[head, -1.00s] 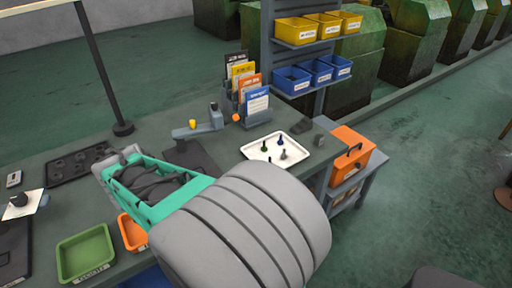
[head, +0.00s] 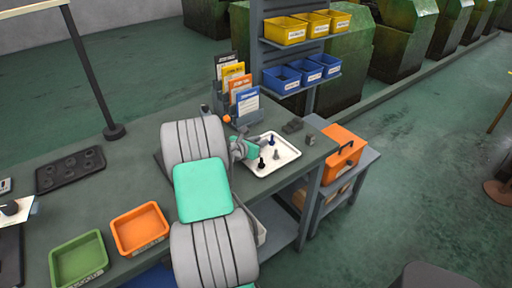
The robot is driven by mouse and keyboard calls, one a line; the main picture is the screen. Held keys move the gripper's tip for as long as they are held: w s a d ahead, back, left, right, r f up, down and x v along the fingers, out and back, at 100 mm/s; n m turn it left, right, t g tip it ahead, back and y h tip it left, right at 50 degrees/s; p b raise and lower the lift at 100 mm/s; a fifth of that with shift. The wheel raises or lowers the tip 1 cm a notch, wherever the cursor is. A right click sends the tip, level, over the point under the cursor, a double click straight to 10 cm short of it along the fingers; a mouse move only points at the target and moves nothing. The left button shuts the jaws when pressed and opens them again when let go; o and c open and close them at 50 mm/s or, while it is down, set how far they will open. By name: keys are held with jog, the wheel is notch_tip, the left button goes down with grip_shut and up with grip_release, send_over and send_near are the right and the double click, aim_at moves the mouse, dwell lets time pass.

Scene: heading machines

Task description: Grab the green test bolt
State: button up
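The white tray (head: 285,163) lies on the right end of the grey workbench. A blue bolt (head: 271,141), a grey bolt (head: 276,155) and a black bolt (head: 262,163) stand upright on it. My gripper (head: 252,149) is at the tray's left side, small and partly covered by my arm. The green test bolt cannot be made out; the spot left of the blue bolt is covered by my gripper. Whether the fingers are open or shut, or hold anything, does not show.
A brochure rack (head: 246,105) stands close behind the tray. An orange case (head: 343,148) is to the right on a lower shelf. Orange (head: 140,229) and green (head: 79,262) bins sit at the bench's left front. A post (head: 114,131) rises behind.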

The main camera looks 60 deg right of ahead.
jog(key=shift+d, duration=0.15)
jog(key=shift+c, duration=0.2)
grip_shut()
dwell(0.3)
